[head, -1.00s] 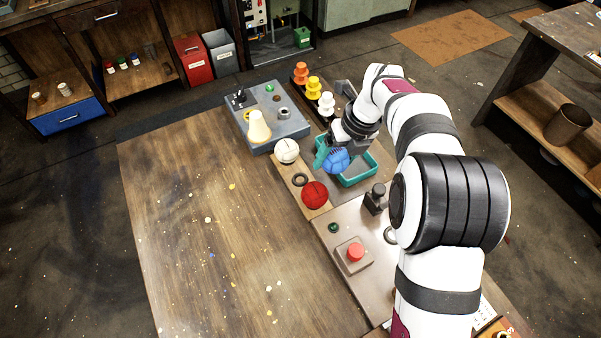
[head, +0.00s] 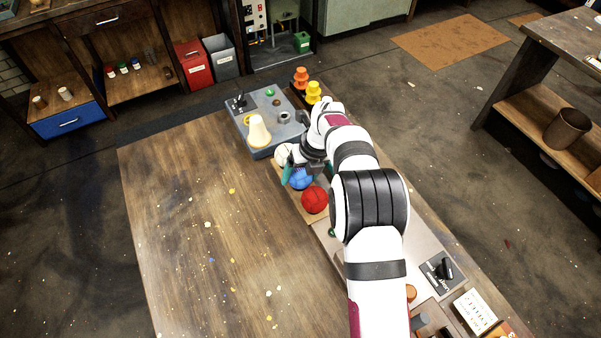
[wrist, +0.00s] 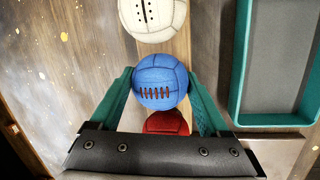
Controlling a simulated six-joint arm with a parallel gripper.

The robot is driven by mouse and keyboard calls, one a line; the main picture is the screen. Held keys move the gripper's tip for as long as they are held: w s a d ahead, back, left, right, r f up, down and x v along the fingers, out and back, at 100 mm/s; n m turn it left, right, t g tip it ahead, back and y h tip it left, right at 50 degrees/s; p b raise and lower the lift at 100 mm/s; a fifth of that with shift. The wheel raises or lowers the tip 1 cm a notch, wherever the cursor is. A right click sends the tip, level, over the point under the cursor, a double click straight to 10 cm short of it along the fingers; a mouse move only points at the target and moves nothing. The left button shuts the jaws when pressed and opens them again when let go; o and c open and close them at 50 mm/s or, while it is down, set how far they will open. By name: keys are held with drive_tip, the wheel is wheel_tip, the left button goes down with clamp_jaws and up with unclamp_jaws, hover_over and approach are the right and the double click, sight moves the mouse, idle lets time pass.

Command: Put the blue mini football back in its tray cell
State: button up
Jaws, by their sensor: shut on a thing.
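The blue mini football (head: 301,180) is between the fingers of my gripper (head: 293,174), over the wooden ball tray (head: 287,188). In the wrist view the blue ball (wrist: 160,82), with brown lacing, sits between the two teal fingers (wrist: 160,98). The white ball (head: 284,154) is on one side of it in the tray, and the red ball (head: 315,200) is on the other. The ring-marked middle cell is hidden under the blue ball. I cannot tell whether the ball touches the tray.
A teal-rimmed bin (wrist: 237,70) stands to the right in the wrist view. A grey board (head: 262,140) with a cream cone (head: 258,130) lies beyond the tray. Yellow and orange stacked pieces (head: 312,92) stand nearby. The wooden table (head: 200,220) is mostly clear on the left.

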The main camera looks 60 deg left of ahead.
drive_tip(key=o, duration=1.5)
drive_tip(key=v, duration=1.3)
drive_tip(key=w+d+r+n, duration=0.2)
drive_tip(key=w+d+r, duration=0.2)
drive_tip(key=d, duration=0.5)
drive_tip(key=w+d+r+n, duration=0.2)
drive_tip(key=w+d+r, duration=0.2)
drive_tip(key=d, duration=0.4)
drive_tip(key=s+d+r+n+t, duration=0.1)
drive_tip(key=s+d+n, duration=0.15)
drive_tip(key=d, duration=0.75)
drive_tip(key=s+d+r+n, duration=0.2)
drive_tip(key=d+n, duration=0.1)
drive_tip(key=d, duration=0.8)
drive_tip(key=s+d+f+n, duration=0.1)
drive_tip(key=s+d, duration=0.1)
drive_tip(key=s, duration=0.1)
drive_tip(key=s+d+f+n, duration=0.1)
drive_tip(key=s+d+n, duration=0.1)
drive_tip(key=s+d, duration=0.1)
drive_tip(key=s+d+f+n, duration=0.2)
drive_tip(key=s+d, duration=0.1)
drive_tip(key=s, duration=0.2)
drive_tip(key=shift+d+f+t, duration=0.1)
drive_tip(key=shift+d+t, duration=0.15)
drive_tip(key=shift+t, duration=0.05)
